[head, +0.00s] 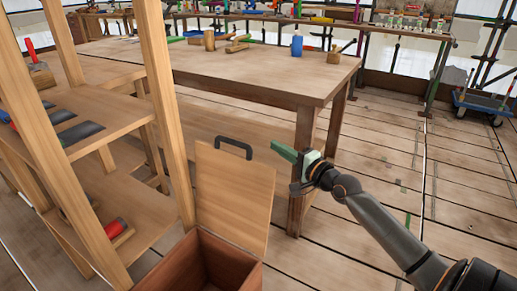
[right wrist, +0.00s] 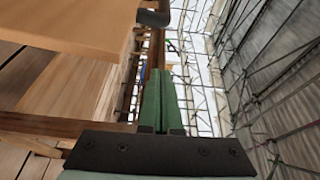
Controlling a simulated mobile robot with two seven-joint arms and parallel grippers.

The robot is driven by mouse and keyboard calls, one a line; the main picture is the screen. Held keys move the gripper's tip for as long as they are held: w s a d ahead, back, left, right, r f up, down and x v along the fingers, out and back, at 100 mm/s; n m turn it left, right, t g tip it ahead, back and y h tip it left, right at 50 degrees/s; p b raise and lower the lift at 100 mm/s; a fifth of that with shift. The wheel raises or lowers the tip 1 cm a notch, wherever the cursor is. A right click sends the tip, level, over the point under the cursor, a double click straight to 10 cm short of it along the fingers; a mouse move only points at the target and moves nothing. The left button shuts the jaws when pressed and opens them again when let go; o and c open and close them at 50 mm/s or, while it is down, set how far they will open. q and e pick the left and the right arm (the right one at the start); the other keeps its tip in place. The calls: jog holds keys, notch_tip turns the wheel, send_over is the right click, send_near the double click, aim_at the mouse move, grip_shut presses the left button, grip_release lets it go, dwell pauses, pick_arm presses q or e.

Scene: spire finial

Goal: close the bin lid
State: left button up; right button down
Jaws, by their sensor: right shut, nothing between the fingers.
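The wooden bin (head: 188,268) stands on the floor at the bottom centre of the head view, with its top open. Its light wood lid (head: 234,196) stands upright at the back of the bin, with a dark handle (head: 234,147) at its upper edge. My right gripper (head: 284,152) is shut and empty, to the right of the lid's top edge and apart from the handle in the picture. In the right wrist view the green fingers (right wrist: 161,100) are together. A dark piece at the top there (right wrist: 153,18) looks like the handle. My left gripper is not in view.
A wooden shelf unit (head: 160,100) stands left of the bin, with red-handled tools on it. A large workbench (head: 270,75) is behind the lid, its leg (head: 302,165) close to my right gripper. The plank floor at the right is clear, with a cart (head: 482,105) farther back.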

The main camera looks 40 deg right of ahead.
jog(key=shift+w+a+b, duration=0.45)
jog(key=shift+w+a, duration=1.45)
jog(key=shift+a, duration=0.1)
